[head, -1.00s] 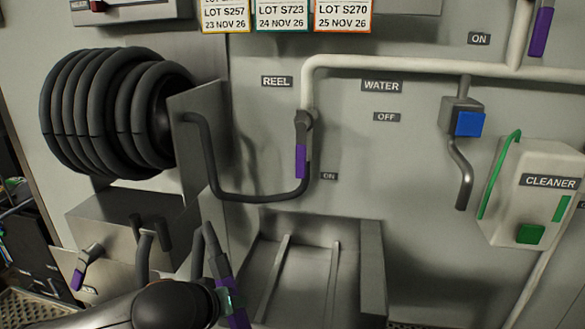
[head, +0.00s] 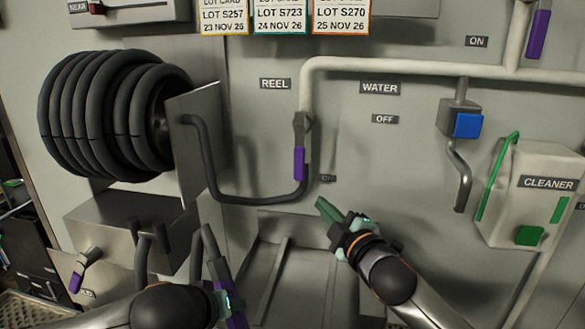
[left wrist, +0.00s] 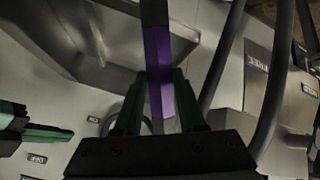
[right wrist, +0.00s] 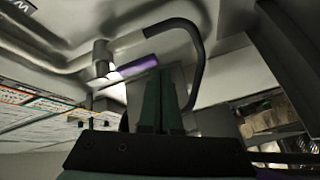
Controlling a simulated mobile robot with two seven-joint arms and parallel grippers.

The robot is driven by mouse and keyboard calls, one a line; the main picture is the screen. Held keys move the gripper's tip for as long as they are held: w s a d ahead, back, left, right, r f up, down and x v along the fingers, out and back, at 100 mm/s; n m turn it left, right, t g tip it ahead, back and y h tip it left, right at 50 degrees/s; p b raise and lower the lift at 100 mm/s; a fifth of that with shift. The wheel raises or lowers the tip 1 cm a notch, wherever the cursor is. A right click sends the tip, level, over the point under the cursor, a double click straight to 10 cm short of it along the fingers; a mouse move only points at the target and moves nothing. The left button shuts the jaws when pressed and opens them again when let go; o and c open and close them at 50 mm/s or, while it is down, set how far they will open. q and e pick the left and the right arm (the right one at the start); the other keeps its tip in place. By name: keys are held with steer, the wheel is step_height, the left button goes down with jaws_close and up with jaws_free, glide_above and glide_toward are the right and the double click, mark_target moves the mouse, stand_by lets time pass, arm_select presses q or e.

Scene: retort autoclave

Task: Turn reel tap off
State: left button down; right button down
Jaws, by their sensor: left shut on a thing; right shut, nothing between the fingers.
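The reel tap's purple lever (head: 299,163) hangs straight down from its grey pivot below the REEL label (head: 275,84). Its tip is beside the ON label (head: 328,178); the OFF label (head: 384,119) is to the upper right. My right gripper (head: 322,208) is shut and empty, just below and right of the lever tip, apart from it in the head view. The lever also shows beyond its fingers in the right wrist view (right wrist: 137,66). My left gripper (head: 228,298) is shut on a purple-handled hose wand (left wrist: 158,62), low in the head view.
A black hose reel (head: 110,115) is at the left, its hose looping beneath the lever. A metal trough (head: 275,265) is below. A blue water valve (head: 467,125) and a CLEANER box (head: 530,190) are at the right. Open wall lies right of the lever.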

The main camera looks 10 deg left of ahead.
mark_target(300, 147)
steer(key=a+r+n+g+y, duration=0.1)
steer(key=a+r+n, duration=0.4)
steer(key=a+n, duration=0.1)
steer(key=shift+s+a+x, duration=0.2)
steer(key=shift+a+x, duration=0.05)
steer(key=shift+x, duration=4.35)
steer(key=shift+d+r, duration=0.2)
steer(key=shift+d, duration=1.85)
steer(key=shift+d+r+n, duration=0.1)
steer(key=shift+d+n, duration=0.05)
steer(key=shift+n, duration=0.25)
